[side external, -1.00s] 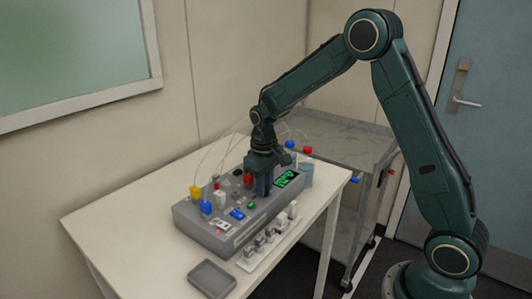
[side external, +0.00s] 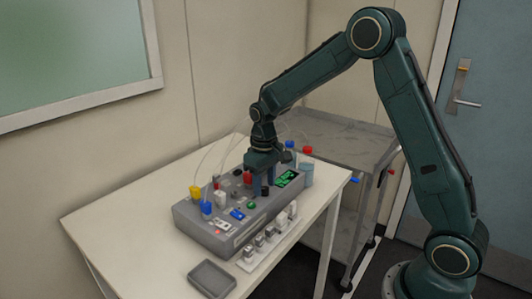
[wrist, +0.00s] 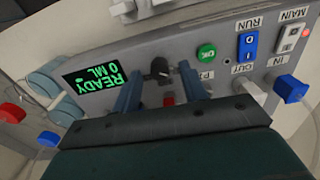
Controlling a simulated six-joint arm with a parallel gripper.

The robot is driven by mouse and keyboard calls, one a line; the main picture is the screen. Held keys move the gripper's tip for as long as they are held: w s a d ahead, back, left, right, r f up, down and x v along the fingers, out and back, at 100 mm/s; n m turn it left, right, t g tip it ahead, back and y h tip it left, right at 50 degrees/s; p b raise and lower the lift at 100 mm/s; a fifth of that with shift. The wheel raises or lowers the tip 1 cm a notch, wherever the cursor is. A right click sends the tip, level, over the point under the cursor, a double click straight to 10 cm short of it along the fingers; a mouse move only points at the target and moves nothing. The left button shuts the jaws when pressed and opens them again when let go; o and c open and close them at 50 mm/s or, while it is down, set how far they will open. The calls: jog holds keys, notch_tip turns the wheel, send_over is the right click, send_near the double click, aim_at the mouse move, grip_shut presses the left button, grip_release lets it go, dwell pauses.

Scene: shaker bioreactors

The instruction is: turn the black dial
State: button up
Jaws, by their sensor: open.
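The black dial (wrist: 160,68) is a small knob on the grey panel, between the green display and the green OK button in the wrist view. My gripper (wrist: 161,72) is open, with one blue finger on each side of the dial. Slim gaps seem to show between fingers and dial; I cannot tell about contact. The display (wrist: 94,80) reads READY, 0 ML.
Beside the dial are the OK button (wrist: 206,52), a blue RUN switch (wrist: 248,46) and a lit MAIN switch (wrist: 291,40). A grey tray (side external: 212,289) lies at the table's front.

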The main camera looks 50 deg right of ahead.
aim_at(264, 188)
notch_tip(264, 188, up, 13)
dwell(0.6)
jog(key=shift+a+r, duration=0.1)
jog(key=s+a+r+t, duration=0.1)
jog(key=s+a+r, duration=0.15)
jog(key=s, duration=0.45)
jog(key=s+a+r+t, duration=0.1)
jog(key=s+r+t, duration=0.1)
jog(key=s+r, duration=0.35)
jog(key=s+a+f+t, duration=0.2)
jog(key=s+f, duration=0.1)
jog(key=s, duration=1.1)
jog(key=shift+s+a+f+t, duration=0.2)
jog(key=shift+s+f+t, duration=0.1)
jog(key=shift+f, duration=0.1)
